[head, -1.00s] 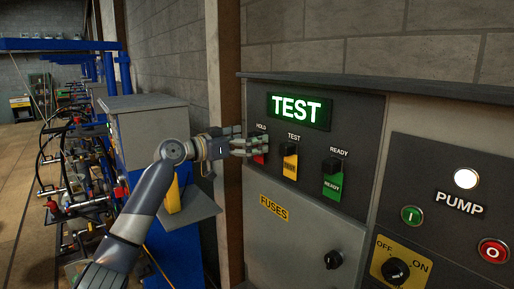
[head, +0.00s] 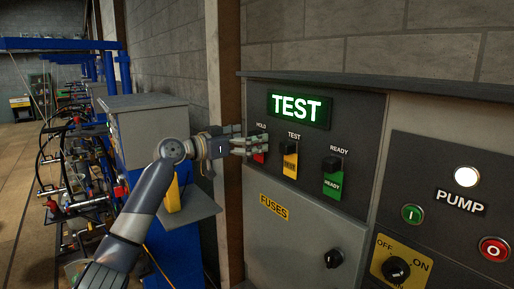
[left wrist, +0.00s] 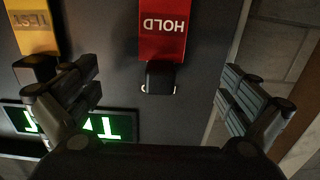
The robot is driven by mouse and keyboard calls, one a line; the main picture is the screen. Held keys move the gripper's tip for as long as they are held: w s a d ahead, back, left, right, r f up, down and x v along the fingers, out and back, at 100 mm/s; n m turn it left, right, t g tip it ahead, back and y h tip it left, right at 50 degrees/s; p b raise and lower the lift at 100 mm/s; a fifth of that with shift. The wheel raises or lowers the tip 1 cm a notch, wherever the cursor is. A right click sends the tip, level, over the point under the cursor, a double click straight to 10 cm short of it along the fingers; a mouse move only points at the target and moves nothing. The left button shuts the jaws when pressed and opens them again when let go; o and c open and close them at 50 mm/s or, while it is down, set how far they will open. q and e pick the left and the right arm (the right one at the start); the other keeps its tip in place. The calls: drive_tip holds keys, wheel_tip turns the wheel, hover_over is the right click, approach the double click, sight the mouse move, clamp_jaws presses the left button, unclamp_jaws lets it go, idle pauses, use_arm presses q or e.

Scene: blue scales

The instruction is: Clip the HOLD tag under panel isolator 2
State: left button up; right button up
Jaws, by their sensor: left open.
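The red HOLD tag (left wrist: 163,28) hangs at the leftmost black knob (left wrist: 160,77) of the panel, under the HOLD label. In the head view the red tag (head: 259,158) is partly hidden by my fingers. My left gripper (head: 252,145) is at that knob, open. In the left wrist view its fingers (left wrist: 158,78) are spread on both sides of the knob, apart from it, and the view is upside down. The middle knob (head: 291,148), under the TEST label, has a yellow tag (head: 290,167) below it. My right gripper is not in view.
The right knob (head: 332,164) has a green READY tag (head: 333,186). A lit TEST display (head: 298,110) is above the knobs. A FUSES door (head: 290,250) is below, and pump controls (head: 460,205) are at right. A wooden post (head: 226,100) stands left of the panel.

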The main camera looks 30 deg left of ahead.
use_arm(q)
drive_tip(key=shift+c, duration=0.2)
drive_tip(key=shift+s, duration=0.1)
clamp_jaws()
drive_tip(key=shift+a, duration=0.1)
drive_tip(key=shift+b+v, duration=2.1)
drive_tip(key=shift+v, duration=0.8)
